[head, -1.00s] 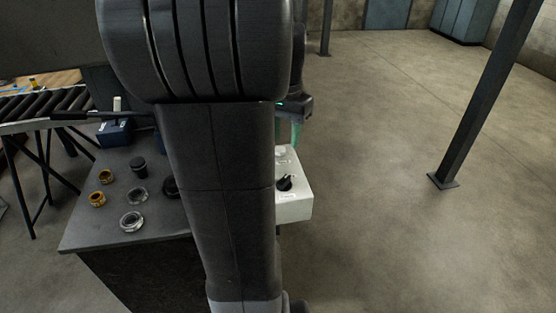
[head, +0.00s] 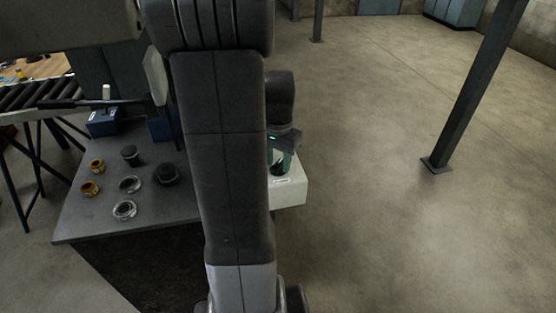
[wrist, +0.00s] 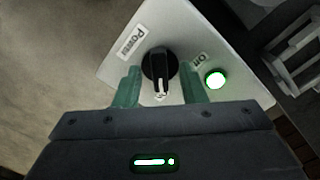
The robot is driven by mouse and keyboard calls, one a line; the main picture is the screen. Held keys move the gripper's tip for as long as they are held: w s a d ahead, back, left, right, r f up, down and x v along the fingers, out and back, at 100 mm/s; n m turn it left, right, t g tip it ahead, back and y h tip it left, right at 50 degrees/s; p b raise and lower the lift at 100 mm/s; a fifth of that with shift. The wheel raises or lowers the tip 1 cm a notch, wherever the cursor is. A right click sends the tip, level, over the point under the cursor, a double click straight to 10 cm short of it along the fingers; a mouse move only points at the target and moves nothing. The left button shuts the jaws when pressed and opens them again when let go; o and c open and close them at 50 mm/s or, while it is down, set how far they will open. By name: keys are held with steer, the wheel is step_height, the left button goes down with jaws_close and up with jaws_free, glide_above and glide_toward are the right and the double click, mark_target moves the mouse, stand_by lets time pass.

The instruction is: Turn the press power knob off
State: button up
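The press power knob (wrist: 158,68) is black and round with a white pointer mark, on a pale control box (wrist: 118,72). Labels reading "Power" (wrist: 131,41) and "On" (wrist: 198,58) lie on either side of it. A green lamp (wrist: 215,78) is lit beside the knob. My gripper (wrist: 160,88) is open, with one green finger on each side of the knob; I cannot tell whether they touch it. In the head view my gripper (head: 281,160) is low over the control box (head: 290,191), and the knob is mostly hidden.
Open floor and a steel post (head: 470,90) are at right.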

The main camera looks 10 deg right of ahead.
steer(key=shift+f, duration=0.1)
jaws_close()
steer(key=shift+n, duration=0.4)
steer(key=n, duration=0.4)
steer(key=shift+p, duration=0.35)
steer(key=n, duration=0.9)
steer(key=shift+p, duration=0.4)
steer(key=n, duration=0.4)
